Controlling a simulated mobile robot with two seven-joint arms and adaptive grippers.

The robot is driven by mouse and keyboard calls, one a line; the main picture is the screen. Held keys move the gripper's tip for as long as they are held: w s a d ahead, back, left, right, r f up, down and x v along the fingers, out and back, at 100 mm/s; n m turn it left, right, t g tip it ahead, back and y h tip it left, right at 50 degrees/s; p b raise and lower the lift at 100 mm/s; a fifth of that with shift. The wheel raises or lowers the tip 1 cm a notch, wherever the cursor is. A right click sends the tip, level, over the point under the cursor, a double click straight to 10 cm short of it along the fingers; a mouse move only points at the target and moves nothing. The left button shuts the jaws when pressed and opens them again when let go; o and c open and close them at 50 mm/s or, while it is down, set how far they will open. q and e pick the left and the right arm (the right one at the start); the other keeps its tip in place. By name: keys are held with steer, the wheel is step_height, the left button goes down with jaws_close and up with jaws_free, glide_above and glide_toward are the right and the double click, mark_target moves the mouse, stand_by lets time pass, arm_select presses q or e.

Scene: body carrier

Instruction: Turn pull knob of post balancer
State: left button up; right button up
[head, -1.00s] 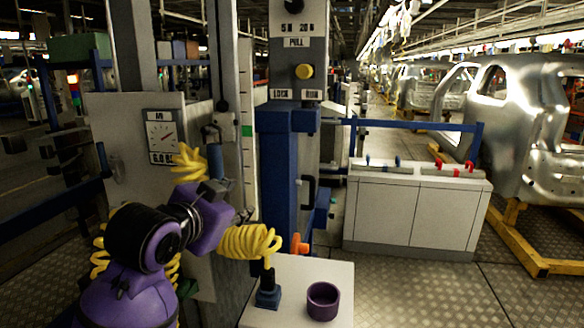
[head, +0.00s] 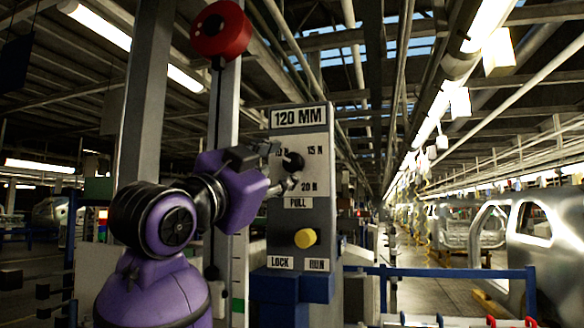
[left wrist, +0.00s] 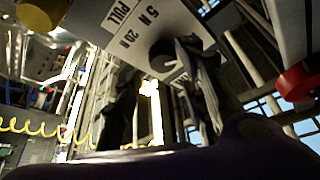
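The post balancer's grey panel (head: 315,218) stands mid-picture in the head view. A yellow round knob (head: 305,238) sits under the PULL label and above LOCK and RUN labels; its edge also shows in the left wrist view (left wrist: 40,14). A black dial (head: 293,160) sits higher, among newton marks. My left gripper (head: 287,184) is just below and left of this dial, partly hidden by its own wrist. In the left wrist view its two fingers (left wrist: 158,62) are apart, with the dial (left wrist: 163,52) near the right fingertip; contact cannot be told. My right gripper is out of view.
A red round part (head: 221,30) hangs on the post above my left arm; it also shows in the left wrist view (left wrist: 300,80). A blue rail (head: 440,272) runs to the right of the panel. Car bodies (head: 530,250) stand farther right.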

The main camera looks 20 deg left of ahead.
mark_target(293, 168)
arm_select(q)
steer(key=x, duration=0.3)
steer(key=shift+w+d+f, duration=0.1)
steer(key=shift+w+d, duration=0.05)
steer(key=shift+w, duration=0.1)
steer(key=shift+w+d+r, duration=0.1)
steer(key=shift+w+r, duration=0.2)
steer(key=shift+w, duration=0.35)
steer(key=shift+c, duration=0.6)
steer(key=shift+w+f, duration=0.1)
steer(key=c, duration=0.9)
steer(key=shift+f+n, duration=0.1)
steer(key=shift+n, duration=0.2)
jaws_close()
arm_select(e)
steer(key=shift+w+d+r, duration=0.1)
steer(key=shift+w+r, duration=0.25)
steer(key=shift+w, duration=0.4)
